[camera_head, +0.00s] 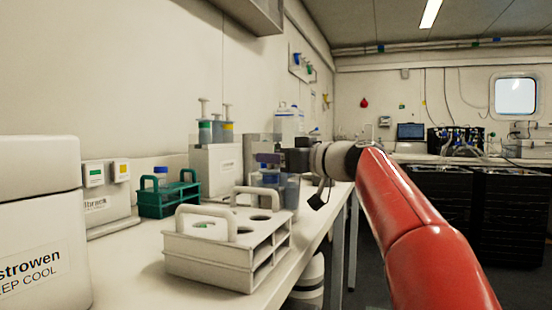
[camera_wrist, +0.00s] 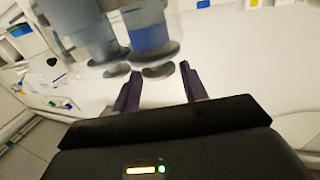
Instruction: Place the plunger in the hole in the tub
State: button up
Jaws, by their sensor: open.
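Syringe-like pieces with pale plungers (camera_head: 204,108) stand upright at a white box (camera_head: 215,165) on the bench. A white rack with handles and round holes (camera_head: 210,257) stands in front; I cannot tell whether it or the box is the tub. My gripper (camera_head: 268,158) is at the bench's right side, above and close to clear bluish cylinders (camera_head: 270,180). In the wrist view my gripper (camera_wrist: 157,83) is open, with nothing clearly between its purple fingers. A blue-banded cylinder (camera_wrist: 150,37) and a grey cylinder (camera_wrist: 90,35) lie just beyond the fingertips; contact is unclear.
A green tube rack (camera_head: 168,200) with a blue-capped bottle stands behind the white rack. A large white cooler box (camera_head: 35,240) fills the left front. A clear bottle (camera_head: 290,122) stands farther back. The floor aisle lies right of the bench.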

jog(key=b+v, duration=0.2)
jog(key=v, duration=1)
jog(key=s+d+f+m+g+h, duration=0.1)
jog(key=s+d+f+m+h, duration=0.1)
jog(key=s+f, duration=0.7)
jog(key=s+d+f+m+g+h, duration=0.2)
jog(key=s+f+m+h, duration=0.3)
jog(key=f, duration=1.4)
jog(key=s+d+f+m+g+h, duration=0.2)
jog(key=s+f+h, duration=0.5)
jog(key=s+f, duration=0.7)
jog(key=shift+d+f+m, duration=0.2)
jog(key=shift+d+m, duration=0.5)
jog(key=shift+d, duration=0.25)
notch_tip(320, 180, up, 5)
jog(key=p, duration=0.4)
jog(key=shift+f, duration=0.15)
